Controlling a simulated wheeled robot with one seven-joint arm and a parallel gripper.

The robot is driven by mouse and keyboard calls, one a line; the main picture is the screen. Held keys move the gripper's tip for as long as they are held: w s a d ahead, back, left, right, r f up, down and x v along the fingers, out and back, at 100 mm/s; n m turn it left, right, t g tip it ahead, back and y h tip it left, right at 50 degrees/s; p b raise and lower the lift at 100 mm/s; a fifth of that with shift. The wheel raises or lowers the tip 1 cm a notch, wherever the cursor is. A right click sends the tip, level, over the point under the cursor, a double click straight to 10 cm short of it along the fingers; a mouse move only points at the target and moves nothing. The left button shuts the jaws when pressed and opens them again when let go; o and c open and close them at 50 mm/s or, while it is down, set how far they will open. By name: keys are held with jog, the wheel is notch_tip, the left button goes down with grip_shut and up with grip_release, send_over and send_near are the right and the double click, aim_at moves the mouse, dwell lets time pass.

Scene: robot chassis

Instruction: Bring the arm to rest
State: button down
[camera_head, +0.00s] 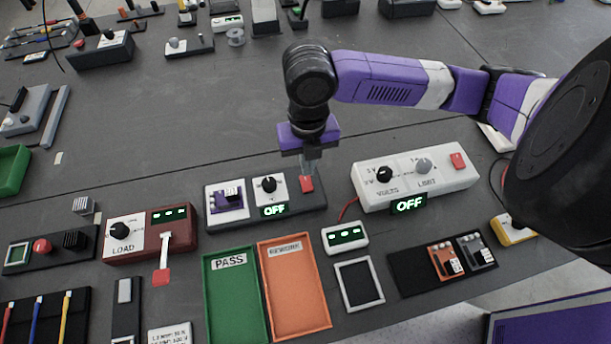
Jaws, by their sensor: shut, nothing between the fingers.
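My arm reaches in from the right side of the head view, purple and white with black joints. My gripper (311,172) points down, its fingers shut with nothing visible between them. The fingertips are just above or at the red button (306,184) on the right end of a dark control box (320,199); I cannot tell whether they touch it. That box also carries a dial (269,184), a purple module at its left and a green "OFF" display (274,210).
A white supply box (440,178) with dials stands close right of my gripper. In front lie a green PASS tray (209,300) and an orange tray (295,292). A dark red LOAD box (180,220) stands left. The grey table behind my gripper is mostly clear.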

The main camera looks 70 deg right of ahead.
jog(key=shift+r, duration=0.35)
dwell(0.4)
